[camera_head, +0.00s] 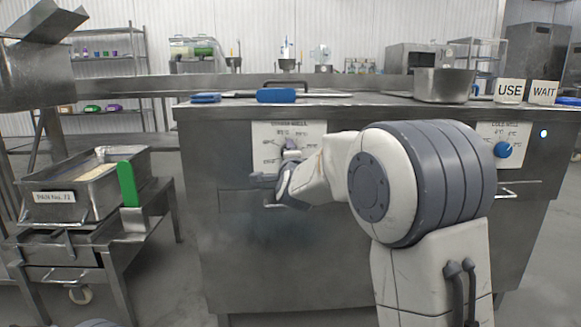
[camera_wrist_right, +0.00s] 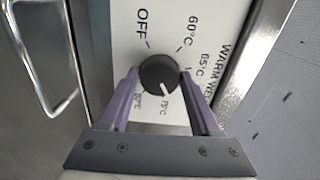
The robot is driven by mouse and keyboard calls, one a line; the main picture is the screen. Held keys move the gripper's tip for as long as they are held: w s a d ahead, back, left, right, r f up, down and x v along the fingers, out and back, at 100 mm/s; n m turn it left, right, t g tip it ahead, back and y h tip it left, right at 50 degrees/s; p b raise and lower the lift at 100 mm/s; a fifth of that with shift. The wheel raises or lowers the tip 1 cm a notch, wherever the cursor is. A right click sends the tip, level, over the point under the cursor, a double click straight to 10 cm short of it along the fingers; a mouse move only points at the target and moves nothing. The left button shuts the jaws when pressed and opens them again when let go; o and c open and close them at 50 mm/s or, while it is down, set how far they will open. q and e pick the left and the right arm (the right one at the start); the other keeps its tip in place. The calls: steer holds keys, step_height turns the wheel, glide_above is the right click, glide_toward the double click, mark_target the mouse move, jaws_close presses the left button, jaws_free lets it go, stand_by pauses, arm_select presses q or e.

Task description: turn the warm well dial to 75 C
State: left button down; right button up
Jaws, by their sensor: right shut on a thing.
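The warm well dial (camera_wrist_right: 158,74) is a round dark knob on a white label plate (camera_wrist_right: 128,18). Its white pointer mark faces the lower right, at a partly hidden label that looks like 75°C. OFF, 60°C and 65°C show around it. My right gripper (camera_wrist_right: 160,77) has a purple finger on each side of the dial and is shut on it. In the head view my right gripper (camera_head: 290,158) is at the warm well plate (camera_head: 262,135) on the steel counter front, and the arm hides part of the plate. My left gripper is not in view.
The cold well dial (camera_head: 502,149) is blue, on the counter front at right. A metal handle (camera_wrist_right: 38,60) stands beside the warm well plate. USE (camera_head: 510,91) and WAIT (camera_head: 543,92) signs stand on the counter.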

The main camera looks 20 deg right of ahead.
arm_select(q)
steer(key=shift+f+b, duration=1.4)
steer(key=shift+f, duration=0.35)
arm_select(e)
steer(key=shift+f+m, duration=0.1)
steer(key=shift+m, duration=1.5)
steer(key=o, duration=1.4)
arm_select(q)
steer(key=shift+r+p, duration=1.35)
arm_select(e)
steer(key=shift+v, duration=5.2)
